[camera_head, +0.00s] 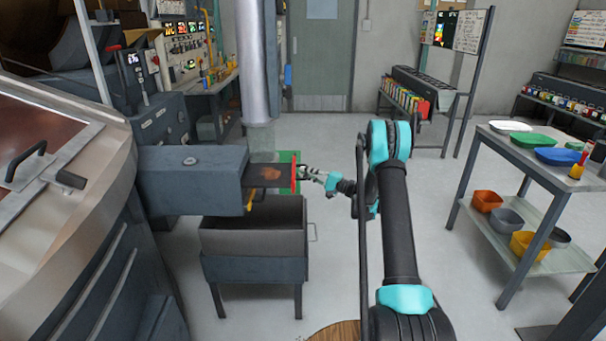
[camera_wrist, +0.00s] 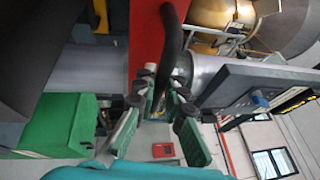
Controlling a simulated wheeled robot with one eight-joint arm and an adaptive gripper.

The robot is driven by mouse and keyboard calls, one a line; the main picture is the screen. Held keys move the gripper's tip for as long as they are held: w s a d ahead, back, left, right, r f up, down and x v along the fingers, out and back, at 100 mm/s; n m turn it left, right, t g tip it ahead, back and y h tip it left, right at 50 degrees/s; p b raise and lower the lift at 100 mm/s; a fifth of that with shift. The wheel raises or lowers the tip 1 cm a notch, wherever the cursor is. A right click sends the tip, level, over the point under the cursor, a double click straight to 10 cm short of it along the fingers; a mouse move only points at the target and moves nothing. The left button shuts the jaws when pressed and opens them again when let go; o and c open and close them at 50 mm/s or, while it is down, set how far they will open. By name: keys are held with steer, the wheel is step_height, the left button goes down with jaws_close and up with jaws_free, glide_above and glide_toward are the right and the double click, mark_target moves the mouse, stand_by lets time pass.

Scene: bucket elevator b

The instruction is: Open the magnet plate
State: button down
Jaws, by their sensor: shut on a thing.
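The magnet plate (camera_head: 262,174) is a dark flat slab with an orange-brown patch. It sticks partly out of the right end of the grey housing (camera_head: 190,180), and a red end plate (camera_head: 294,172) closes its outer end. My gripper (camera_head: 303,172) is at the outer side of that red plate. In the wrist view, the red plate (camera_wrist: 143,38) carries a black bar handle (camera_wrist: 170,42). My gripper's fingers (camera_wrist: 164,88) are closed around the lower end of this handle. The inner part of the magnet plate is hidden in the housing.
An open grey bin (camera_head: 252,239) on legs stands below the plate. A vertical metal pipe (camera_head: 252,60) rises behind it. A large metal vessel (camera_head: 75,210) is at left. A table (camera_head: 540,150) with trays is at right. Floor between is clear.

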steer(key=c, duration=1.6)
jaws_free()
steer(key=shift+d, duration=0.1)
steer(key=v, duration=1.1)
steer(key=shift+s+d, duration=0.25)
steer(key=shift+d, duration=0.1)
